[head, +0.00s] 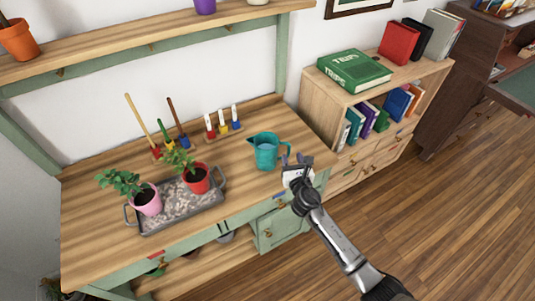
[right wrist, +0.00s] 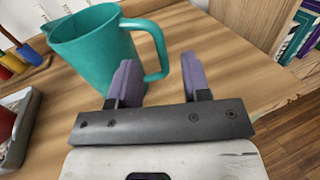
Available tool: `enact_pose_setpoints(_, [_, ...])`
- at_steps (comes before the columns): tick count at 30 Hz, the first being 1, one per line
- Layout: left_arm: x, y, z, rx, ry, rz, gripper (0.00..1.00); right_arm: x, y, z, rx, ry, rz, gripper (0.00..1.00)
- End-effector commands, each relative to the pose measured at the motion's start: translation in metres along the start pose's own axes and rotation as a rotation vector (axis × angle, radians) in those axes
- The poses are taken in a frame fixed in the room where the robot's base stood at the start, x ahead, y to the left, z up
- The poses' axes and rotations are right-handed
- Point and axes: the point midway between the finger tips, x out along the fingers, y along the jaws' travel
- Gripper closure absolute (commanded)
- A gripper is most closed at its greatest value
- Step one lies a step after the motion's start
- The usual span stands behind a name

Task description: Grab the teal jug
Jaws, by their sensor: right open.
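The teal jug (head: 265,152) stands upright on the wooden workbench, right of the potted plants, with its spout to the left and its handle to the right. My right gripper (head: 291,160) is at the handle side of the jug. In the right wrist view the jug (right wrist: 95,48) fills the upper left, and its handle (right wrist: 160,50) reaches between the two purple fingers of the open right gripper (right wrist: 160,80). The fingers look apart from each other, and I cannot tell whether either touches the handle. My left gripper is not in view.
A grey tray (head: 182,221) with a pink pot (head: 148,203) and a red pot (head: 196,180) lies left of the jug. Small tools stand in holders (head: 223,133) behind it. A bookcase (head: 345,95) stands to the right. The bench (head: 100,240) is clear at its front left.

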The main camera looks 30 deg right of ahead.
Motion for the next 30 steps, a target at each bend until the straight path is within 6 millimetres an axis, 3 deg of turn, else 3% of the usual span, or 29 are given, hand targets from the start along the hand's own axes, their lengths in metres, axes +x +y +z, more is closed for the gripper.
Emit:
enact_pose_setpoints(12, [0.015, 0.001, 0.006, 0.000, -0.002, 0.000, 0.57, 0.046, 0.001, 0.000, 0.000, -0.001, -0.002, 0.56])
enact_pose_setpoints(23, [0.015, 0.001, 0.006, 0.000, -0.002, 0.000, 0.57, 0.052, 0.001, 0.001, 0.000, 0.000, -0.001, 0.56])
enact_pose_setpoints(30, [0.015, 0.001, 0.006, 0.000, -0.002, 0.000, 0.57, 0.051, 0.001, 0.001, 0.000, 0.000, -0.001, 0.79])
